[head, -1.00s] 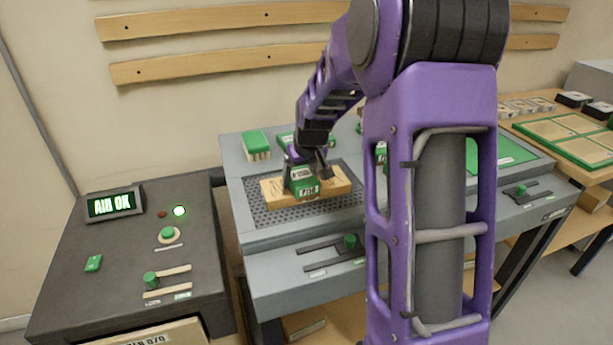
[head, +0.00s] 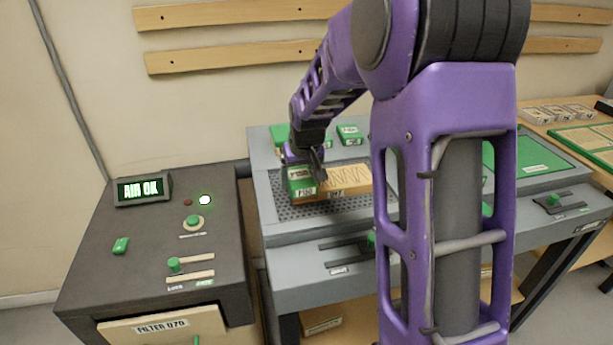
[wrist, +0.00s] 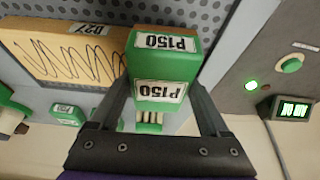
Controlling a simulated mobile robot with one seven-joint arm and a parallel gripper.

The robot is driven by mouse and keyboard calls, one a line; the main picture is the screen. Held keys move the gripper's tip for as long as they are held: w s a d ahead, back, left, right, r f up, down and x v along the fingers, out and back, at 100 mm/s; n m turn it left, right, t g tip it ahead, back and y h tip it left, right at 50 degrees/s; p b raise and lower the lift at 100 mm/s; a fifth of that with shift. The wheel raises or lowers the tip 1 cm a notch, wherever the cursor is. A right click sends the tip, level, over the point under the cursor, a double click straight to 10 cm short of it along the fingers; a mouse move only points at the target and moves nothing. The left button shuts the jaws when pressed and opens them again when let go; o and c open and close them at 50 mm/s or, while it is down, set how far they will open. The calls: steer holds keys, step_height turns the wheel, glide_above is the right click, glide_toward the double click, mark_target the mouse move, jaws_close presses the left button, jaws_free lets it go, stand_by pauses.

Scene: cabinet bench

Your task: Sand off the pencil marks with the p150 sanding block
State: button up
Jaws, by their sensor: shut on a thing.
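My gripper (head: 303,163) is shut on the green P150 sanding block (head: 300,185). In the wrist view the block (wrist: 165,66) sits between the fingers (wrist: 160,98), its P150 labels upside down. The wooden board (head: 350,181) lies on the perforated grey bench top. Dark zigzag pencil marks cover the part of the board (wrist: 75,62) that shows in the wrist view. The block is at the board's left end in the head view. Whether it presses on the wood I cannot tell. The face under the block is hidden.
Other green blocks (head: 350,134) stand behind the board. The control box (head: 150,240) on the left has a display (head: 144,189) reading AIR OK and a lit lamp (head: 205,199). A bench with green-framed panels (head: 585,142) is at the right. My arm hides part of the bench.

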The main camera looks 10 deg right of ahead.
mark_target(297, 168)
steer(key=shift+w+d+r+p, duration=0.1)
steer(key=shift+w+d, duration=0.15)
steer(key=shift+d, duration=0.95)
steer(key=shift+w+d+f+p, duration=0.1)
steer(key=shift+w+d+p, duration=0.1)
steer(key=shift+d, duration=1)
steer(key=shift+w+d+r+p, duration=0.1)
steer(key=shift+w+d, duration=0.15)
steer(key=shift+d, duration=0.95)
steer(key=shift+w+d+f, duration=0.1)
steer(key=shift+w+d, duration=0.05)
steer(key=shift+d, duration=0.95)
steer(key=shift+w+d+f, duration=0.1)
steer(key=shift+w+d, duration=0.1)
steer(key=shift+d, duration=0.85)
steer(key=shift+w+d+f, duration=0.1)
steer(key=shift+w+d, duration=0.05)
steer(key=shift+d, duration=0.95)
steer(key=shift+w+d, duration=0.15)
steer(key=shift+d, duration=0.75)
steer(key=shift+w+d, duration=0.1)
steer(key=shift+d, duration=0.75)
steer(key=shift+w+a+r, duration=0.1)
steer(key=shift+a+r, duration=0.05)
steer(key=shift+a, duration=8.5)
steer(key=shift+d+r, duration=0.1)
steer(key=shift+d, duration=5.25)
